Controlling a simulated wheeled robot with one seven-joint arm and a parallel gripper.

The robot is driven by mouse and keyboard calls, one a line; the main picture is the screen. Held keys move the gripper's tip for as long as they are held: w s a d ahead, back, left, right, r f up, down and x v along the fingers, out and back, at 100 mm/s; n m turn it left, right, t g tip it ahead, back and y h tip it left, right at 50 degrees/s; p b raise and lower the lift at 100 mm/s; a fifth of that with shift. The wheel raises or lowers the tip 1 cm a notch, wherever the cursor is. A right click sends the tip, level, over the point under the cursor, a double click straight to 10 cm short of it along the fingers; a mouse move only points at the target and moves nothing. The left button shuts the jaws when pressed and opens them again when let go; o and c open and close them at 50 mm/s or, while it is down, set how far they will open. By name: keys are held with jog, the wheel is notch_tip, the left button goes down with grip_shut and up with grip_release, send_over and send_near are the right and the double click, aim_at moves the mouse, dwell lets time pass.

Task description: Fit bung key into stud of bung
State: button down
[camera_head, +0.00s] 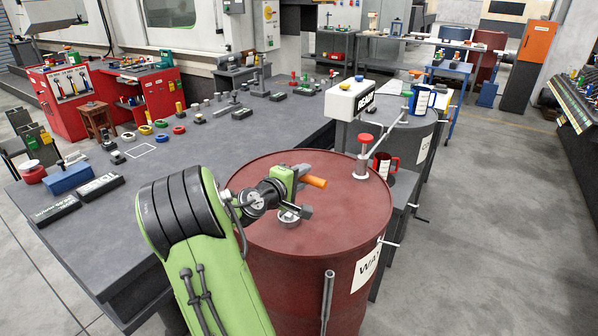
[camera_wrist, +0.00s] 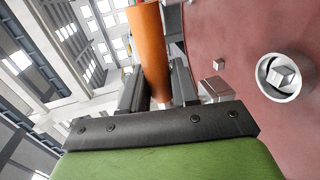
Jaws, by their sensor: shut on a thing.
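The bung key shows as an orange handle (camera_head: 314,182) above the dark red barrel (camera_head: 335,225). My gripper (camera_head: 298,176) is shut on the key. The handle also stands between the dark fingers in the wrist view (camera_wrist: 149,50). The key's working end is mostly hidden; I cannot tell where it points. The bung (camera_wrist: 285,76), a silver ring with a square stud in its middle, sits on the barrel top at the right of the wrist view. The key is apart from it there. In the head view the bung (camera_head: 289,218) lies just below my gripper, partly covered.
A second, grey barrel (camera_head: 405,140) stands beyond. A dark bench (camera_head: 215,150) with small parts borders the left.

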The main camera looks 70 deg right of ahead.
jog(key=shift+s+a, duration=0.1)
jog(key=shift+a, duration=0.05)
jog(key=shift+d, duration=0.25)
jog(key=shift+a, duration=0.1)
jog(key=shift+f, duration=0.25)
notch_tip(320, 180, down, 5)
jog(key=b, duration=0.5)
jog(key=shift+f, duration=0.2)
jog(key=shift+f+b, duration=1.15)
jog(key=shift+f, duration=0.3)
dwell(0.7)
jog(key=c, duration=0.8)
grip_release()
jog(key=shift+a, duration=0.1)
